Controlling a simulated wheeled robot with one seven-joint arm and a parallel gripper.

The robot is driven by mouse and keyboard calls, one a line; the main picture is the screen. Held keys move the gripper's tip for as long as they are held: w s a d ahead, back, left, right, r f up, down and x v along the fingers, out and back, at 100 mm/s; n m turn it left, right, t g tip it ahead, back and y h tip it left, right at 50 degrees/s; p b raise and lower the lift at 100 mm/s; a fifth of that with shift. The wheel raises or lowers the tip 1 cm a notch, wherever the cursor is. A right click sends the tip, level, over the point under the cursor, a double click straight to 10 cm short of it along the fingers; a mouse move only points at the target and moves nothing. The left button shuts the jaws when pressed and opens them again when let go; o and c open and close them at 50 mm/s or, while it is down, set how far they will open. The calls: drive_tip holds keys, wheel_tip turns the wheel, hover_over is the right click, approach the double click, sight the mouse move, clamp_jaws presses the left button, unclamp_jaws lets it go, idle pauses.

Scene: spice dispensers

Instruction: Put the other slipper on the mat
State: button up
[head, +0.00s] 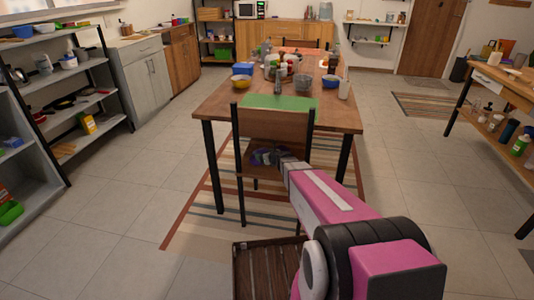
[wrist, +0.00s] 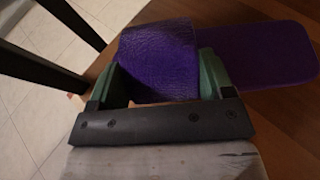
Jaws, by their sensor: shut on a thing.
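A purple slipper (wrist: 260,52) lies over the wooden chair seat in the wrist view, its sole reaching to the right. The green fingers of my gripper (wrist: 163,66) are on either side of its broad strap, shut on it. In the head view my gripper (head: 278,160) is at the chair (head: 272,125), with the slipper (head: 262,156) small and dark there. I cannot tell if the sole touches the seat. A striped floor mat (head: 190,222) lies under the table and chair; another striped mat (head: 425,107) lies at the right. No second slipper is clearly visible.
A brown slatted tray (head: 262,268) is at the bottom. Shelves (head: 85,105) line the left; a workbench (head: 500,90) stands right. Floor on both sides is clear.

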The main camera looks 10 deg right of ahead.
sight(267, 149)
drive_tip(key=shift+w+d, duration=0.25)
drive_tip(key=shift+w, duration=0.6)
drive_tip(key=w, duration=0.2)
drive_tip(key=w+d, duration=0.1)
drive_tip(key=w, duration=0.1)
drive_tip(key=shift+d, duration=0.15)
drive_tip(key=shift+s+f, duration=0.3)
drive_tip(key=shift+f, duration=0.45)
drive_tip(key=shift+f, duration=0.15)
drive_tip(key=o, duration=1)
drive_tip(key=shift+s, duration=0.1)
